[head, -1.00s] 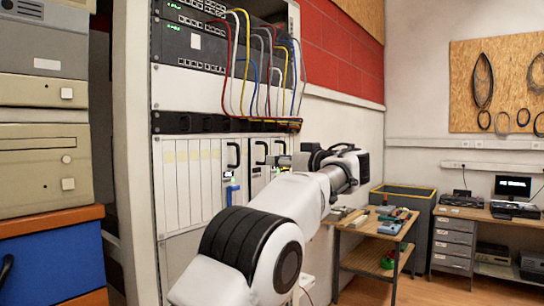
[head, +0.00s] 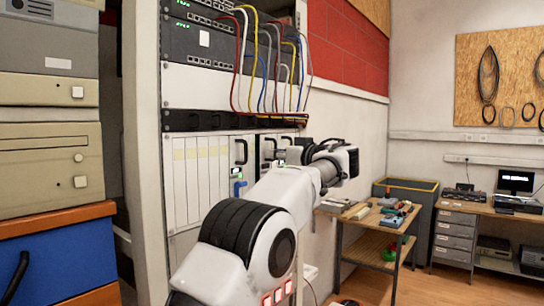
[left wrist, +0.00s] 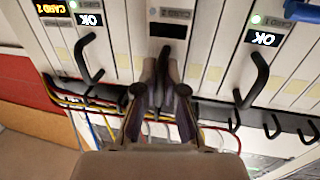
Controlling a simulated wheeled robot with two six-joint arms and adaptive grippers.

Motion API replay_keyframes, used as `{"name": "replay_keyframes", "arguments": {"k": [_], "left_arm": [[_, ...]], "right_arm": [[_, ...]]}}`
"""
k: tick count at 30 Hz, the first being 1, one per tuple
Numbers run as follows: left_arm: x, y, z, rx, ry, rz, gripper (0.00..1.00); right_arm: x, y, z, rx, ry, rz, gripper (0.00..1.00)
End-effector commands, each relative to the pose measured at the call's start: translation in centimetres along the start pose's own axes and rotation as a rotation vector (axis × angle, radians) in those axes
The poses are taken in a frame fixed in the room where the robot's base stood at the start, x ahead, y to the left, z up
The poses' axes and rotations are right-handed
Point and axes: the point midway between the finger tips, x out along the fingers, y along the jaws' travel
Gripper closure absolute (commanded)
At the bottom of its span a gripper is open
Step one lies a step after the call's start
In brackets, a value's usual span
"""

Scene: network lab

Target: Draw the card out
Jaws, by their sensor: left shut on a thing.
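The card in the middle of the left wrist view (left wrist: 167,30) has a pale front and a dark, blank display. My left gripper (left wrist: 162,80) is shut on its black handle, which is mostly hidden between the fingers. Cards on either side have black hooked handles; the left one (left wrist: 89,20) and right one (left wrist: 263,38) show OK displays and green lights. In the head view my left gripper (head: 286,156) is at the row of cards, partly hidden by my wrist. How far the card sits out cannot be told. My right gripper is not in view.
The rack (head: 198,180) holds pale card fronts under a black cable bar (head: 205,121) with several coloured cables hanging above. A blue lever (head: 240,187) sticks out left of my gripper. A small workbench (head: 366,212) with tools stands to the right.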

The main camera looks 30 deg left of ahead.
Motion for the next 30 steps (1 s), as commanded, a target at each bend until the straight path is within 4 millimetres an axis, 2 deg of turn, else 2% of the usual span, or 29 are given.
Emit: {"name": "replay_keyframes", "arguments": {"k": [3,6,14,15,16,26,30], "left_arm": [[-2.2,0.6,0.5,-0.001,-0.001,0.003,1.00],[-3.2,0.7,0.4,0.000,-0.002,0.002,1.00],[-3.2,0.7,0.2,0.001,-0.003,0.001,1.00],[-3.2,0.7,0.2,0.001,-0.003,0.001,0.77],[-3.2,0.7,0.2,0.001,-0.003,0.001,0.67],[-3.4,0.7,0.2,0.001,-0.002,0.002,0.66],[-5.2,0.8,0.1,0.001,-0.002,0.004,0.66]], "right_arm": [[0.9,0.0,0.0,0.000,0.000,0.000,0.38],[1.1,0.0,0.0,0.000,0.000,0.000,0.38],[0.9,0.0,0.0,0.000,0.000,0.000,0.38],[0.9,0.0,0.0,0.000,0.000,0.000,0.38],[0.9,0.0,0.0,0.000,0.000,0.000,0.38],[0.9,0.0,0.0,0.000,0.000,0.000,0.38],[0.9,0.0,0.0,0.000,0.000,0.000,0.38]]}}
